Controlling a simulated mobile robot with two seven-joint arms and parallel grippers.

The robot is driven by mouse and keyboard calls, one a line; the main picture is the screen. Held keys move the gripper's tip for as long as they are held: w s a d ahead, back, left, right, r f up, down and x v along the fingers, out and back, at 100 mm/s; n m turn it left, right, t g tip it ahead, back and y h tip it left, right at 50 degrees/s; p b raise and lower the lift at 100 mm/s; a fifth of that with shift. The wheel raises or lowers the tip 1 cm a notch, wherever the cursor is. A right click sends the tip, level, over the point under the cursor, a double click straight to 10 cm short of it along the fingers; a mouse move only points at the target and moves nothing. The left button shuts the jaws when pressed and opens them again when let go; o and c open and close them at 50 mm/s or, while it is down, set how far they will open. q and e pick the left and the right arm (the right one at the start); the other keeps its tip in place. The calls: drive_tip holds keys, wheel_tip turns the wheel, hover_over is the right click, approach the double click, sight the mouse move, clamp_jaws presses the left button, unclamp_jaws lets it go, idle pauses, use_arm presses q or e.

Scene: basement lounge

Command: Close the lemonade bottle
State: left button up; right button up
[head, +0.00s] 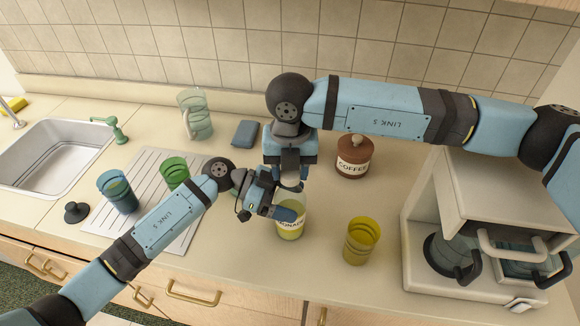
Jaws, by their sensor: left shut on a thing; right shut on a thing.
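The lemonade bottle (291,232) stands upright on the counter near the middle of the view, with yellow liquid and a partly covered label. My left gripper (286,212) reaches it from the left and is shut on its body. My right gripper (291,180) points down right above the bottle and is shut on a pale cap (291,185). The bottle's neck is largely hidden by the grippers, so I cannot tell whether the cap touches it.
A yellow glass (361,241) stands right of the bottle. A brown coffee jar (353,157) and a blue sponge-like block (245,133) are behind. Blue (118,191) and green (174,172) glasses are by the drainboard at left. A white cabinet-like unit (430,228) is at right.

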drive_tip(key=o, duration=0.9)
drive_tip(key=shift+r, duration=2.3)
